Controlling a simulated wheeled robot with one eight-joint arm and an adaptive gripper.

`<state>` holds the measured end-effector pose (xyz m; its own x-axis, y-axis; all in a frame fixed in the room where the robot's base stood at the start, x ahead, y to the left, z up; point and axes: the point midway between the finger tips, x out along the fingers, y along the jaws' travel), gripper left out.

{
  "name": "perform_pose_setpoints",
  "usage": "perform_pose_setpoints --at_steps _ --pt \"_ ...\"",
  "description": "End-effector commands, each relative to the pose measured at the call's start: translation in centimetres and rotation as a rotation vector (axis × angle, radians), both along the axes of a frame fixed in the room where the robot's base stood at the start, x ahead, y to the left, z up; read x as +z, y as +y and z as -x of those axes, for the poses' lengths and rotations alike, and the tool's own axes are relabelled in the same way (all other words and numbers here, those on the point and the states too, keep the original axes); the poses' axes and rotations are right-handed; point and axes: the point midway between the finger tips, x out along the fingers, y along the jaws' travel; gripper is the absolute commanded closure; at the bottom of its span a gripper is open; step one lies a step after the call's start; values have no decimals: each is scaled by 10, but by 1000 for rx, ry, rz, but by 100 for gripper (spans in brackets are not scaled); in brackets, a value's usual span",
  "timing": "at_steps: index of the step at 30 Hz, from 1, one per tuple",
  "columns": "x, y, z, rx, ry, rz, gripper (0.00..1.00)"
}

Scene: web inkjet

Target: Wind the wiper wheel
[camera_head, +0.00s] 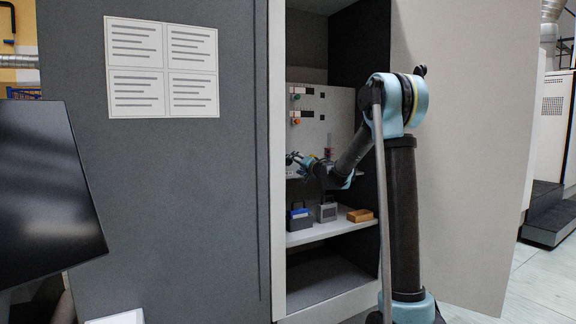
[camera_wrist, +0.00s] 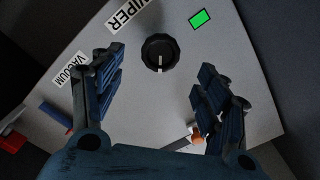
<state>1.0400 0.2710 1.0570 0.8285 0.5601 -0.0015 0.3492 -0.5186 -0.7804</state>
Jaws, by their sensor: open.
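The wiper wheel (camera_wrist: 160,52) is a round black knob with a white pointer mark, on a grey panel (camera_wrist: 245,115) beside a label (camera_wrist: 128,17) reading "WIPER". The white mark points down in the wrist view. My gripper (camera_wrist: 158,76) is open and empty, one finger on each side below the knob in the picture, not closed on it. The gap to the panel is hard to judge. In the head view my gripper (camera_head: 300,160) is in front of the panel (camera_head: 318,120) inside the open cabinet, and I cannot make out the knob there.
A green square (camera_wrist: 200,19) and a "VACUUM" label (camera_wrist: 69,73) are on the panel. Below, a shelf (camera_head: 320,231) holds a blue box (camera_head: 299,220), a grey box (camera_head: 327,212) and an orange-brown block (camera_head: 360,215). The cabinet's open door (camera_head: 455,150) stands right; a dark screen (camera_head: 45,185) stands left.

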Motion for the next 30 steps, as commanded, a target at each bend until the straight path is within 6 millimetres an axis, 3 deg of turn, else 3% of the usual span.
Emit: perform_pose_setpoints --at_steps 15,30 --pt "0 43 -63 1 0 0 32" --pt "0 49 -73 0 0 0 34"
